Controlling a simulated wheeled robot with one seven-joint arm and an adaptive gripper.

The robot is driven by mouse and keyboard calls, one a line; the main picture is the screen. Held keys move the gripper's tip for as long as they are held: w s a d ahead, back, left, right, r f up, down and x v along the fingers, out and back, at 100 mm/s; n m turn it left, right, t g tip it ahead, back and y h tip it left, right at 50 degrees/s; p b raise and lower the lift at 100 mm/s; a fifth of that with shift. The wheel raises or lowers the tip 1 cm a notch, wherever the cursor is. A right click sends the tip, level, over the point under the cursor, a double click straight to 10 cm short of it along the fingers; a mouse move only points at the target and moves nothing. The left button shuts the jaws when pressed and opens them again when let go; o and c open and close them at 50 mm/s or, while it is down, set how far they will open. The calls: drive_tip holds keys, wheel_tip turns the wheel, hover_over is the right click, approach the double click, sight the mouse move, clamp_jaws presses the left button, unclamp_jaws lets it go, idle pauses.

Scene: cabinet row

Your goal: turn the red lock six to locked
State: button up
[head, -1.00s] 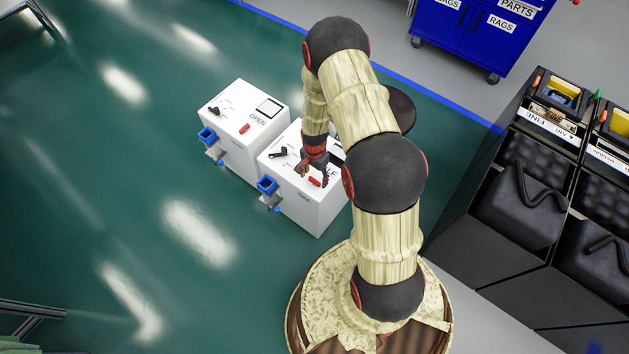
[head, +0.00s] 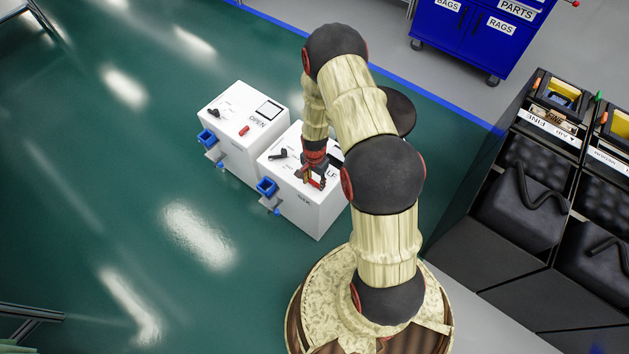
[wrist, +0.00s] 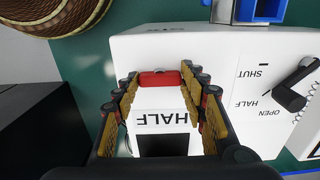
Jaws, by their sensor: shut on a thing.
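The red lock (wrist: 160,78) is a small red bar on the top of a white box (head: 318,215), near the edge marked with what looks like SIX. In the wrist view it lies crosswise between my fingertips. My gripper (head: 316,180) is shut on it from above, one finger at each end; the wrist view also shows my gripper (wrist: 160,86). In the head view the fingers mostly hide this lock. A display reading HALF (wrist: 161,120) shows between the fingers in the wrist view.
A black lever (wrist: 290,97) stands beside SHUT, HALF and OPEN marks on the same box. A blue fitting (head: 267,187) sticks out from its side. A second white box (head: 240,150) reads OPEN and has its own red lock (head: 244,130). Black bins (head: 520,200) stand at right.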

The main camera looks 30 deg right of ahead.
drive_tip(key=c, duration=0.4)
drive_tip(key=shift+n, duration=0.3)
drive_tip(key=n+p, duration=0.1)
drive_tip(key=n, duration=0.2)
drive_tip(key=shift+p, duration=0.35)
drive_tip(key=n+p, duration=0.1)
drive_tip(key=n, duration=0.4)
drive_tip(key=n+p, duration=0.1)
drive_tip(key=n, duration=0.3)
drive_tip(key=n+p, duration=0.1)
drive_tip(key=n, duration=0.4)
drive_tip(key=shift+w, duration=0.1)
drive_tip(key=shift+n, duration=0.3)
drive_tip(key=o, duration=1.2)
drive_tip(key=shift+c, duration=0.2)
